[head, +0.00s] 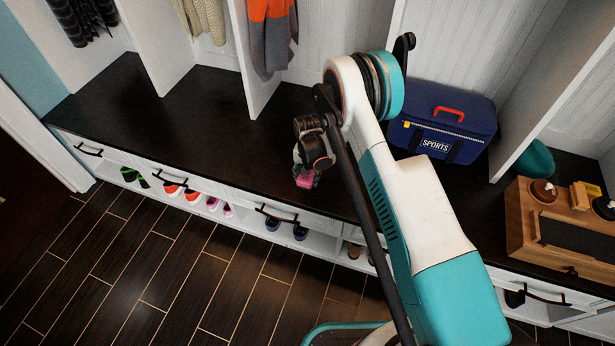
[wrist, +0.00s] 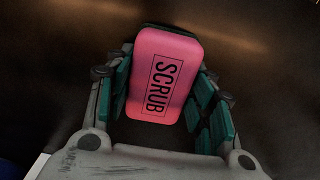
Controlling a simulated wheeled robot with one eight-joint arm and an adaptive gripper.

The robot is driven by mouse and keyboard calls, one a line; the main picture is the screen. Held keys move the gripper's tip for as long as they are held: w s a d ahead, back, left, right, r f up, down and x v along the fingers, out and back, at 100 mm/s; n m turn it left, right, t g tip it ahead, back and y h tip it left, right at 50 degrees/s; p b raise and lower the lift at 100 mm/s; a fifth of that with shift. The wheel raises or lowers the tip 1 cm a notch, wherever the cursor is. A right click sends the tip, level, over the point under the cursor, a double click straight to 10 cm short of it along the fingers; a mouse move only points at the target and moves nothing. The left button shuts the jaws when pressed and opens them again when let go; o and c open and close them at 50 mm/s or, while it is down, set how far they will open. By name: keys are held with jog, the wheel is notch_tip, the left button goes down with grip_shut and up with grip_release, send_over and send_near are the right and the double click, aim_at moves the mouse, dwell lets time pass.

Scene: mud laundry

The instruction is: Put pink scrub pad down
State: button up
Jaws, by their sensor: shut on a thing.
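The pink scrub pad (wrist: 165,75) with a dark underside and the word SCRUB is between the fingers of my gripper (wrist: 165,95) in the wrist view. The green-padded fingers are shut on its two sides. In the head view, my gripper (head: 306,178) points down over the front part of the dark bench top (head: 215,125), with the pink pad (head: 305,181) at its tips. I cannot tell whether the pad touches the bench.
A blue sports bag (head: 440,115) stands right of my arm. A wooden box (head: 520,225) with brushes and tins sits farther right. White dividers (head: 250,60) split the bench; clothes hang above. Shoes (head: 190,195) fill the shelf below. The bench left of my gripper is clear.

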jog(key=shift+f, duration=0.15)
jog(key=o, duration=1.3)
jog(key=shift+s+f, duration=0.1)
jog(key=shift+f, duration=0.05)
